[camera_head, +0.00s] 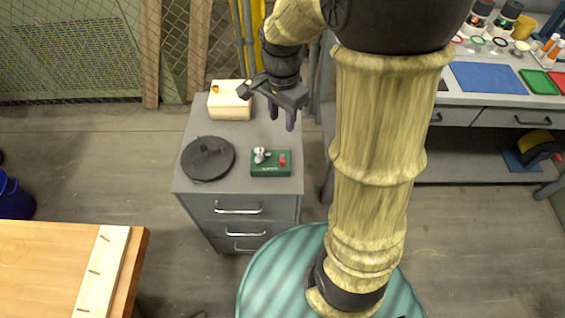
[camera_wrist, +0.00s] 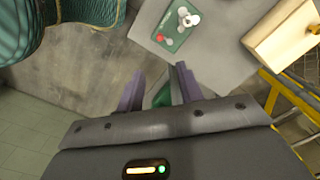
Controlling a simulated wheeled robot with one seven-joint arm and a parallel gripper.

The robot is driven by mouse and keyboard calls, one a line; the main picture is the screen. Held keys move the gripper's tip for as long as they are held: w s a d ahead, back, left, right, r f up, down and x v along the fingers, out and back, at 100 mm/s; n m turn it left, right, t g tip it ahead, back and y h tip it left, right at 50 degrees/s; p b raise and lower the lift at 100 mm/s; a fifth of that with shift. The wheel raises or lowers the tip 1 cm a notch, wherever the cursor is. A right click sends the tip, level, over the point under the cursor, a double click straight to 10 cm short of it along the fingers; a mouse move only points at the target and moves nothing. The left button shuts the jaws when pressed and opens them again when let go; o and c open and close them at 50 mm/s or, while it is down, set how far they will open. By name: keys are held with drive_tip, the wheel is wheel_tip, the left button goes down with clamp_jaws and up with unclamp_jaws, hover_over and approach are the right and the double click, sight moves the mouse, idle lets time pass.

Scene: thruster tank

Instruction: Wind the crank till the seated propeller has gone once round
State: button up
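A small green box (camera_head: 270,170) sits near the right edge of the grey cabinet top, with a silver knob-like part (camera_head: 261,155) and a red part on it. The green box (camera_wrist: 168,38) also shows in the wrist view. A black round disc (camera_head: 207,172) with a small dark upright piece lies left of it. I cannot tell which part is the crank, and I cannot clearly make out a propeller. My gripper (camera_head: 281,118) hangs behind and above the green box, touching nothing that I can see. Its purple fingers are apart. A green patch shows between them in the wrist view.
A cream box (camera_head: 230,101) stands at the back of the cabinet top (camera_head: 223,139). A workbench with blue, green and red mats is at right, a wooden table (camera_head: 40,265) at lower left.

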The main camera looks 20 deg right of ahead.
sight(282, 160)
wheel_tip(282, 160, down, 17)
drive_tip(key=shift+f+b, duration=0.15)
drive_tip(key=shift+b, duration=1)
drive_tip(key=shift+c, duration=0.2)
clamp_jaws()
